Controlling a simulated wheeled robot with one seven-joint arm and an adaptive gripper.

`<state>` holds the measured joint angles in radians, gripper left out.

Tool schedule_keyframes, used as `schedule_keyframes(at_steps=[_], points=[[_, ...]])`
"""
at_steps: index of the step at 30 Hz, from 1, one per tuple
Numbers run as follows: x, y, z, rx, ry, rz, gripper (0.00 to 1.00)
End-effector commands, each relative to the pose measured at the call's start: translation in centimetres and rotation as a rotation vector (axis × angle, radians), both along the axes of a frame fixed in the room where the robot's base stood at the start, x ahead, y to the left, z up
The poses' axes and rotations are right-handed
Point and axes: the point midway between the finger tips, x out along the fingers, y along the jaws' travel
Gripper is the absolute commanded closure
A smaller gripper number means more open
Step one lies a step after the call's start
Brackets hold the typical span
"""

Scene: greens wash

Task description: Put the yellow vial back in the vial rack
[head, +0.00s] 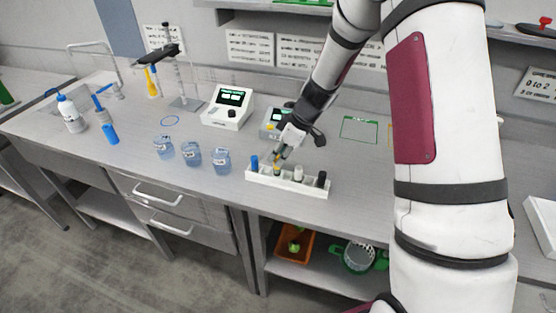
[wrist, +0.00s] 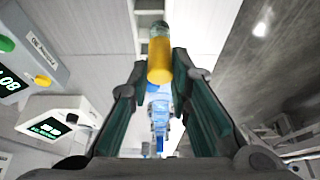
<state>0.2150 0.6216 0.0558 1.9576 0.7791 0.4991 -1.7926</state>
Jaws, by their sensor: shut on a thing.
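The white vial rack (head: 288,185) stands near the front edge of the bench. It holds a blue-capped vial (head: 254,162), a white-capped vial (head: 298,174) and a black-capped vial (head: 321,180). My gripper (head: 281,154) is over the rack, between the blue and white vials. It is shut on the yellow vial (wrist: 159,62), which shows between the fingertips in the wrist view. In the head view the yellow vial (head: 277,171) shows low at the rack's row; I cannot tell whether it is in a hole or just above one.
Several labelled beakers (head: 191,154) stand left of the rack. Behind are a white instrument (head: 228,107) and a second device (head: 272,122) close to my gripper. A wash bottle (head: 71,115) is at the far left. The bench right of the rack looks clear.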

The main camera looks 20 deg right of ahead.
Motion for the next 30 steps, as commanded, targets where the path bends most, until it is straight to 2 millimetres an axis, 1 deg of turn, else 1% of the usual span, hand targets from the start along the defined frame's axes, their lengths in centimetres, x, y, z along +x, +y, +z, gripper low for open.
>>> schedule_keyframes(at_steps=[6, 8, 12, 15, 27, 28, 29, 30], points=[[1.8, -0.1, -0.3, -0.001, 0.0, 0.002, 1.0], [1.3, -0.1, -1.2, 0.002, 0.006, 0.0, 1.0], [1.3, -0.1, -2.9, 0.001, 0.003, -0.001, 1.0], [1.4, -0.1, -3.5, 0.001, 0.002, 0.0, 1.0], [1.5, -0.2, -4.0, 0.001, 0.001, -0.001, 1.0], [1.5, -0.2, -4.0, 0.0, 0.0, -0.001, 0.77], [1.5, -0.2, -3.9, 0.0, 0.0, -0.001, 0.7], [1.5, -0.1, -3.9, 0.0, 0.0, -0.001, 0.61]])
